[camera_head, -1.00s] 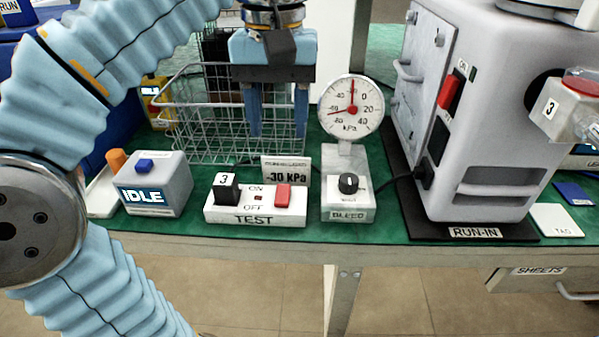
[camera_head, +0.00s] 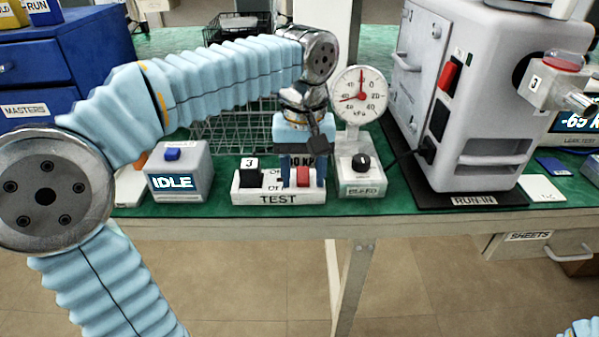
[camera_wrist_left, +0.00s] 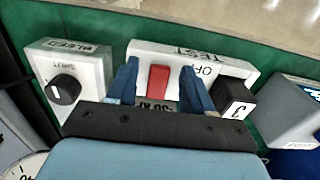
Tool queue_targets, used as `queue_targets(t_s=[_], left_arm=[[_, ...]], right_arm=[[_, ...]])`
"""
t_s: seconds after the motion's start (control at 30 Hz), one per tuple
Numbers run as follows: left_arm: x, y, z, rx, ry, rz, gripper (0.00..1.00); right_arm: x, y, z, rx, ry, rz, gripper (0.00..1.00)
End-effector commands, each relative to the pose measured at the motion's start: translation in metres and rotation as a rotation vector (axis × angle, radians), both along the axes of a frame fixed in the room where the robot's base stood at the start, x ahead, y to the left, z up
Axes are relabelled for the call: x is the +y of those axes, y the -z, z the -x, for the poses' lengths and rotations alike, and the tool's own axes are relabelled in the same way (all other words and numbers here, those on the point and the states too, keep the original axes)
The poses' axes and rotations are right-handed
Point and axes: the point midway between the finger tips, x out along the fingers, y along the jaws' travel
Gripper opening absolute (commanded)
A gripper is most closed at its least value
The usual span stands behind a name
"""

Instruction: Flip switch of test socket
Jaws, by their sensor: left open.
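The white TEST socket (camera_head: 262,199) sits near the front edge of the green-topped bench. Its red rocker switch (camera_head: 303,177) is on its right part, and a black plug marked 3 (camera_head: 249,179) stands on its left part. My left gripper (camera_head: 302,182) points down over the socket, open, with one blue finger on each side of the switch. In the left wrist view the red switch (camera_wrist_left: 158,82) shows between the open fingertips (camera_wrist_left: 160,75), with visible gaps. Contact with the socket's top cannot be told. My right gripper is out of view.
The BLEED block (camera_head: 360,185) with a black knob and gauge (camera_head: 359,95) stands close right of the gripper. The IDLE box (camera_head: 180,175) is to the left. A wire basket (camera_head: 222,135) is behind. The RUN-IN machine (camera_head: 480,110) fills the right side.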

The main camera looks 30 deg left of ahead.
Motion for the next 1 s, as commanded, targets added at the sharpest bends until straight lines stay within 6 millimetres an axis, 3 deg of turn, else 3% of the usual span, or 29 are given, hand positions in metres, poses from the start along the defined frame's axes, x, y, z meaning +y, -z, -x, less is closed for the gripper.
queue_targets(t_s=[0.1, 0.43, 1.0], left_arm=[[0.0001, -0.0002, 0.0001, 0.000, 0.000, 0.000, 0.51], [0.0003, -0.0005, 0.0002, 0.000, 0.000, 0.000, 0.01], [0.0049, -0.0047, -0.0078, 0.251, 0.000, 0.155, 0.00]], right_arm=[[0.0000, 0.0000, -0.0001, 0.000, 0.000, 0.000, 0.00], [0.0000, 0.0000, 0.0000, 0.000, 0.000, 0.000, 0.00], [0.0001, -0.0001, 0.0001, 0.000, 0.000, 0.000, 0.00]])
